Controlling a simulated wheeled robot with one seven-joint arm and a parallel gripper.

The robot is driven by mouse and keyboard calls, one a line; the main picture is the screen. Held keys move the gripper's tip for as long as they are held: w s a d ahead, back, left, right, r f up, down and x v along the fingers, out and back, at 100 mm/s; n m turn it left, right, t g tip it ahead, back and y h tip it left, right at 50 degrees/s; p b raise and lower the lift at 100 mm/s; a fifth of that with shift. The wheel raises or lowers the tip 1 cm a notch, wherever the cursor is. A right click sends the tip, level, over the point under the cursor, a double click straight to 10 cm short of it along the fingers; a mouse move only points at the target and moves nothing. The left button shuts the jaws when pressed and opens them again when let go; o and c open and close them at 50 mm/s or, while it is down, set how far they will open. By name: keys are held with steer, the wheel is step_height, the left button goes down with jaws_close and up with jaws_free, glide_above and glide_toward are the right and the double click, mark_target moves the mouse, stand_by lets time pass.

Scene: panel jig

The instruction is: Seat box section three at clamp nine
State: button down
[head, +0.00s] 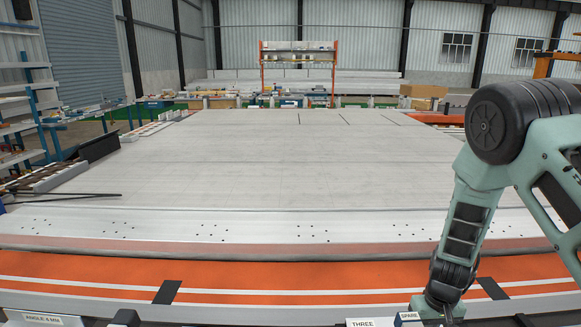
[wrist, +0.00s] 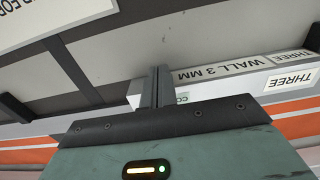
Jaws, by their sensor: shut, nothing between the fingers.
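My gripper (wrist: 158,70) is shut and empty in the wrist view, its two dark fingers together. Beside it on the right are a white plate marked THREE (wrist: 290,80) and a pale strip marked WALL 3 MM (wrist: 222,70). A pale block (wrist: 190,93) with a partly hidden green mark lies just behind the fingers. In the head view a THREE label (head: 361,323) shows at the bottom edge, left of my arm's lower end. I cannot make out clamp nine in either view.
A wide grey panel bed (head: 290,165) fills the middle and is largely clear. An orange band (head: 300,272) runs along its near edge. Labels ANGLE 4 MM (head: 43,320) and SPARE (head: 409,316) stand at the front. Thin dark rods (head: 75,196) stick out at left.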

steer(key=shift+s, duration=0.65)
step_height(320, 180, up, 8)
steer(key=p, duration=0.6)
steer(key=s+r+t, duration=0.1)
steer(key=s+r, duration=0.5)
steer(key=r, duration=0.5)
steer(key=s+r+t, duration=0.2)
steer(key=s+r, duration=0.3)
steer(key=r, duration=0.6)
steer(key=s+a+n+g+b, duration=0.1)
steer(key=s+a+n, duration=0.3)
steer(key=s+a, duration=0.3)
steer(key=s+a+n+g+b, duration=0.1)
steer(key=s+a, duration=0.5)
steer(key=a, duration=0.6)
steer(key=n+g, duration=0.1)
steer(key=n, duration=0.1)
steer(key=shift+s+f+n+y+b, duration=0.25)
steer(key=shift+s+n+y+b, duration=0.05)
steer(key=shift+s+n+b, duration=0.1)
